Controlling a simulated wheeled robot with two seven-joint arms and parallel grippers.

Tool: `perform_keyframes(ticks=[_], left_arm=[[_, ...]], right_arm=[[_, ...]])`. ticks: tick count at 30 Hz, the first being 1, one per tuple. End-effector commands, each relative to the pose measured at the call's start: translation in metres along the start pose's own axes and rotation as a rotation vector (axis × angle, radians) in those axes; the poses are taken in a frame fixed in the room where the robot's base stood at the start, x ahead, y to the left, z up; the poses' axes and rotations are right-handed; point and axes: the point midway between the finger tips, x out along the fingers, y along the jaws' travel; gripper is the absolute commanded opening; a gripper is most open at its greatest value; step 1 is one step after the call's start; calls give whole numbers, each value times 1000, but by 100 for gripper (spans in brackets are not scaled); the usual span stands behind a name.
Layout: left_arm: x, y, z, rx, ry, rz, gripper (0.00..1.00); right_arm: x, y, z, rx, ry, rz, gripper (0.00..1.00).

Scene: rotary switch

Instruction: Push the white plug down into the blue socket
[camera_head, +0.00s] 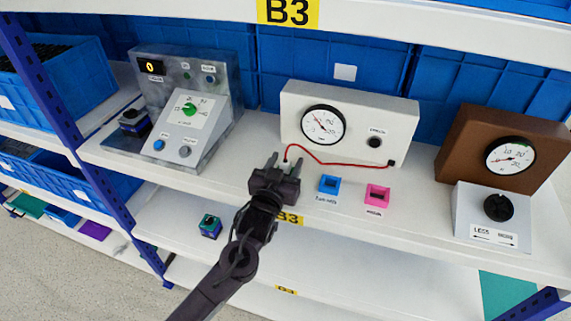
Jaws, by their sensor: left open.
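The blue socket (329,184) sits on the white shelf, near its front edge, to the right of my left gripper. A red cable (335,163) runs from the lower right of a white gauge box (350,95) leftward to my left gripper (285,160). The white plug at the cable's left end is small and mostly hidden; it seems to be between or just beyond my fingers. My left gripper is open, its fingers pointing toward the back of the shelf. I cannot tell whether it touches the plug. My right gripper is not in view.
A pink socket (377,195) stands right of the blue one. A grey control panel (185,105) stands at left. A brown gauge box (500,150) and a white dial box (494,215) stand at right. Blue bins line the back. Shelf front around the sockets is clear.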

Motion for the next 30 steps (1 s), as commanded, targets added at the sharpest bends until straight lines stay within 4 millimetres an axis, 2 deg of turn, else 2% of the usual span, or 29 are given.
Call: perform_keyframes(ticks=[3,8,19,30], left_arm=[[3,0,0,-1,0,1,49],[2,0,1,-1,0,0,49],[2,0,1,0,-1,0,1],[2,0,-5,0,0,0,0]], right_arm=[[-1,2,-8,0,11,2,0],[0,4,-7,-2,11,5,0],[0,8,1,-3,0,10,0],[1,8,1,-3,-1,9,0]])
